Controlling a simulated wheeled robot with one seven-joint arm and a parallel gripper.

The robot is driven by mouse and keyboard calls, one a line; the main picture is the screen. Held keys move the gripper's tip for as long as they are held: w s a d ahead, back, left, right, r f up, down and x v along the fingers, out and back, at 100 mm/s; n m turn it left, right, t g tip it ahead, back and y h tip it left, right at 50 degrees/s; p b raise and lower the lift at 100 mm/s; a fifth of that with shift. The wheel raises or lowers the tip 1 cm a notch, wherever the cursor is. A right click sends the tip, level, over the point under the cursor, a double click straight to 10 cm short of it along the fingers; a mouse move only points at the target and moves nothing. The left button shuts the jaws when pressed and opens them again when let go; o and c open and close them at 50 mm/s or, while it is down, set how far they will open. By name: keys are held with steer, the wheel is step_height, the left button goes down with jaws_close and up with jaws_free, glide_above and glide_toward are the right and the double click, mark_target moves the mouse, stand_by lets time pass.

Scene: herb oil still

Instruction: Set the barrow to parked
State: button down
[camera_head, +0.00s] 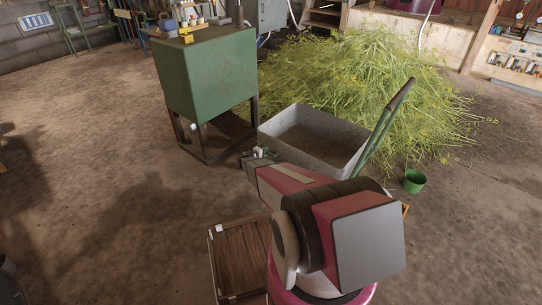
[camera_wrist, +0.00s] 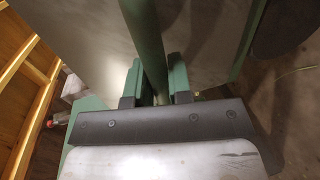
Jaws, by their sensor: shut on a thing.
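The barrow (camera_head: 300,131) stands on the floor with a grey tray and a green handle (camera_head: 374,137) rising at its right side, ending in a dark grip. My gripper (camera_head: 258,153) is at the tray's near left corner, with my arm hiding part of the barrow's near side. In the wrist view my gripper (camera_wrist: 153,75) is shut on a green bar of the barrow (camera_wrist: 149,35), which runs up between the fingers. A grey tray panel (camera_wrist: 85,35) lies behind the bar. The wheels and legs are hidden in the head view.
A green box on a dark stand (camera_head: 205,75) is just left of the barrow. A heap of cut yellow-green plants (camera_head: 370,70) lies behind it. A green bucket (camera_head: 414,181) stands at right, and a wooden crate (camera_head: 238,265) is near my base.

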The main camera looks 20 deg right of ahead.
steer(key=w+a, duration=0.2)
steer(key=w, duration=0.1)
steer(key=w+a, duration=0.2)
steer(key=w, duration=0.1)
steer(key=w+a, duration=0.2)
steer(key=shift+w, duration=0.4)
steer(key=c, duration=1.1)
jaws_free()
steer(key=shift+o, duration=0.2)
steer(key=shift+s, duration=0.15)
steer(key=v, duration=1)
steer(key=shift+s+a, duration=0.2)
steer(key=shift+a, duration=0.05)
